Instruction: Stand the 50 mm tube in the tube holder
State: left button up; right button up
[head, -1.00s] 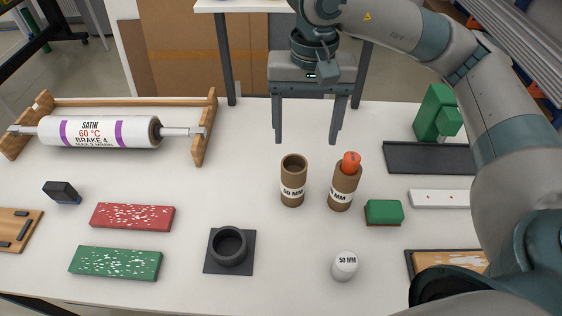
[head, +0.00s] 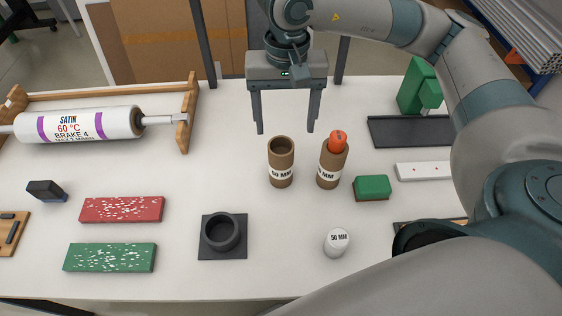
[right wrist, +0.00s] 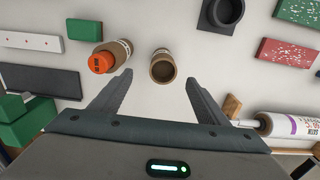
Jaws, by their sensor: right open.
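The brown cardboard tube (head: 281,172) marked 50 MM stands upright on the table, open at the top. It also shows in the right wrist view (right wrist: 163,66), just beyond the space between the fingertips. The tube holder (head: 208,251), a black square plate with a round cup, sits to its front left and shows at the top of the right wrist view (right wrist: 220,12). My right gripper (head: 285,131) is open and empty; in the head view its fingertips are just above and behind the tube's rim, one to each side. My left gripper is not in view.
A second brown tube (head: 329,172) with an orange plug stands close to the right. A white 50 MM cap (head: 336,242) and a green block (head: 372,187) are nearby. Red (head: 122,209) and green (head: 110,257) slabs lie left of the holder. A roller (head: 80,125) rests in a wooden stand.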

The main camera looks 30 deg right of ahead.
jog(key=p, duration=0.2)
send_over(281, 154)
jog(key=s, duration=0.1)
notch_tip(281, 154, down, 7)
jog(key=shift+s+d+r, duration=0.1)
jog(key=shift+s+d, duration=0.05)
jog(key=shift+f, duration=0.7)
jog(key=shift+p, duration=0.35)
jog(key=shift+w+f+p, duration=0.25)
jog(key=shift+f+p, duration=0.3)
jog(key=shift+p, duration=0.05)
jog(key=f, duration=0.1)
jog(key=f+p, duration=0.1)
jog(key=f, duration=0.1)
jog(key=shift+w+a+p, duration=0.2)
jog(key=shift+w+p, duration=0.05)
jog(key=shift+p, duration=0.1)
jog(key=shift+f, duration=0.55)
